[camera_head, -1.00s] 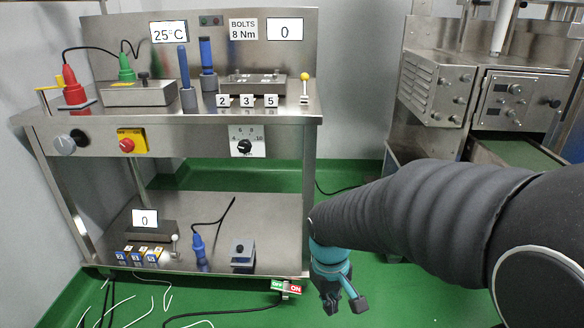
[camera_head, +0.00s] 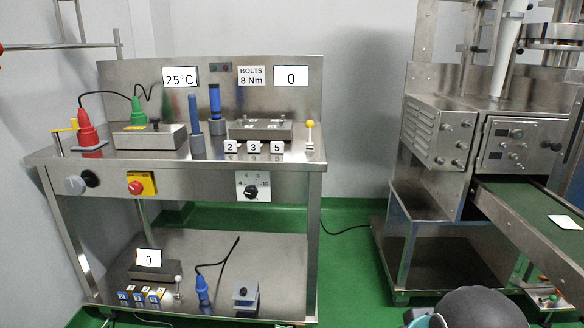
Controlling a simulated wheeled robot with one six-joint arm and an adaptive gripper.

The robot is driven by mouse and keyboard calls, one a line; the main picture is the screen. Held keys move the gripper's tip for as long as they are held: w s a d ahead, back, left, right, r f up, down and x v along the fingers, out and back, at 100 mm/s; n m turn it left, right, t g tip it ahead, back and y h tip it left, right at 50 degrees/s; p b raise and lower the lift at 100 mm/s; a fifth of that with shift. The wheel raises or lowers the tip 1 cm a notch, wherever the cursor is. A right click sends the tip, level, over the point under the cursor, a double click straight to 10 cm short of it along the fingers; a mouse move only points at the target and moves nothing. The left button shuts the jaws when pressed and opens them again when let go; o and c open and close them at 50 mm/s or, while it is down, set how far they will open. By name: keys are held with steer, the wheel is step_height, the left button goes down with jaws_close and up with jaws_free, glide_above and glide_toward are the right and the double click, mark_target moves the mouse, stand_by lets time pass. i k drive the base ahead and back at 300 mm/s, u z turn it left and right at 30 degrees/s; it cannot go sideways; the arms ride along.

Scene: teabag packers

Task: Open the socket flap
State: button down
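A small grey-blue block (camera_head: 245,293) with a dark round knob or cap stands on the bench's lower shelf, right of centre. It may be the socket with the flap; at this size I cannot make out a flap or whether it is open. A blue plug (camera_head: 202,291) with a black cable stands upright to its left, apart from it. Only a dark rounded part of my arm and a sliver of teal show at the bottom edge, right of the bench. My gripper's fingers are not visible. Nothing of mine touches the block.
The steel bench (camera_head: 170,236) carries a red plug (camera_head: 86,128), a green plug (camera_head: 137,108) and a red stop button (camera_head: 135,188). A display box (camera_head: 149,258) sits on its lower shelf. A machine with a conveyor (camera_head: 520,212) stands right. Green floor (camera_head: 350,255) is clear between them.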

mark_target(243, 291)
steer(key=z, duration=0.5)
steer(key=k, duration=1)
steer(key=u, duration=0.8)
steer(key=i, duration=1.1)
steer(key=u, duration=0.25)
